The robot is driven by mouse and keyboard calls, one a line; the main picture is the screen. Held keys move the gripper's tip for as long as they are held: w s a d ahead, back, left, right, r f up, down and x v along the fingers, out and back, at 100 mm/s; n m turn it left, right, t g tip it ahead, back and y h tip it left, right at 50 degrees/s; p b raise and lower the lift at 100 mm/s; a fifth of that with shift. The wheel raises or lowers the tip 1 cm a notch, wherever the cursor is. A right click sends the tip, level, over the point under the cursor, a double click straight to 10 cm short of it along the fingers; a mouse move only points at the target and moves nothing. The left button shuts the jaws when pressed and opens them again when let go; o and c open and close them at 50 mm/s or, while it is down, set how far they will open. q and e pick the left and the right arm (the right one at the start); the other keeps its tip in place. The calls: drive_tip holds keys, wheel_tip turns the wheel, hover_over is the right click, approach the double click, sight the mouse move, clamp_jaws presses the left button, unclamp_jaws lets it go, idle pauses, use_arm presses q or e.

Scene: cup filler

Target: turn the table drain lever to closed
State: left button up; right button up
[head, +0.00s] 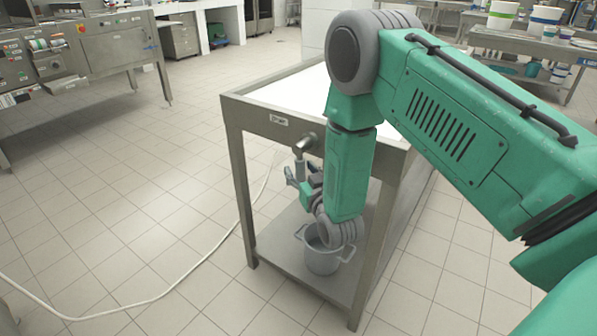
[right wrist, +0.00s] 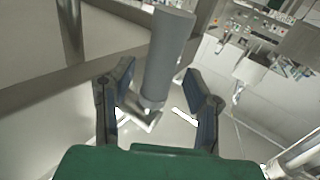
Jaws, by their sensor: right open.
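The steel drain table (head: 240,110) stands in the middle of the head view. A metal drain pipe (head: 306,143) comes out of its front side and bends down. The drain lever (head: 291,176) shows small beside my right gripper (head: 304,188), which is partly hidden by my own arm. In the right wrist view the grey pipe (right wrist: 168,55) hangs down between the two spread fingers of my right gripper (right wrist: 158,75). A light angled piece, apparently the lever (right wrist: 143,117), sits at its lower end, between the fingers. I cannot tell whether anything touches. My left gripper is out of view.
A grey pot (head: 322,260) with handles stands on the table's lower shelf (head: 275,245), below my right wrist. A pale hose (head: 190,275) runs over the tiled floor. A steel machine (head: 110,55) stands at the left. The floor left of the table is otherwise clear.

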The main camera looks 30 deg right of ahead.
drive_tip(key=shift+w+d+f, duration=0.1)
drive_tip(key=shift+w+d, duration=0.3)
drive_tip(key=shift+w, duration=0.05)
drive_tip(key=shift+a, duration=0.2)
drive_tip(key=shift+c, duration=0.8)
drive_tip(key=shift+a, duration=0.1)
clamp_jaws()
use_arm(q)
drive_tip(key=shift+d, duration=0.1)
